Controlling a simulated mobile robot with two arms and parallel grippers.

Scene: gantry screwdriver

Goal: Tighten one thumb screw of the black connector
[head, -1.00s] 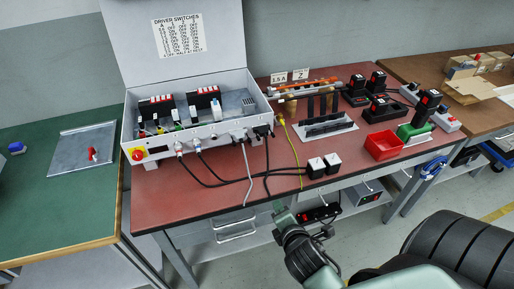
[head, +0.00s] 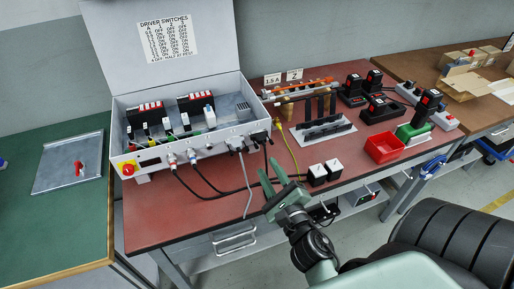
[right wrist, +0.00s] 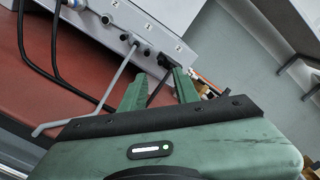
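The grey control box (head: 205,140) stands open on the red-brown bench. The black connector (head: 259,138) is plugged into the right end of its front panel, beside a grey connector (head: 236,145) with a grey cable. In the right wrist view the black connector (right wrist: 166,61) lies just beyond my fingertips, its cable passing between the fingers. Its thumb screws are too small to make out. My right gripper (head: 270,172) is open and empty, pointing towards the panel over the bench's front edge. It also shows in the right wrist view (right wrist: 158,78). My left gripper is not in view.
Two round connectors (head: 171,160) with black cables sit further left on the panel. Cables, including a yellow one (head: 288,150), run over the bench.

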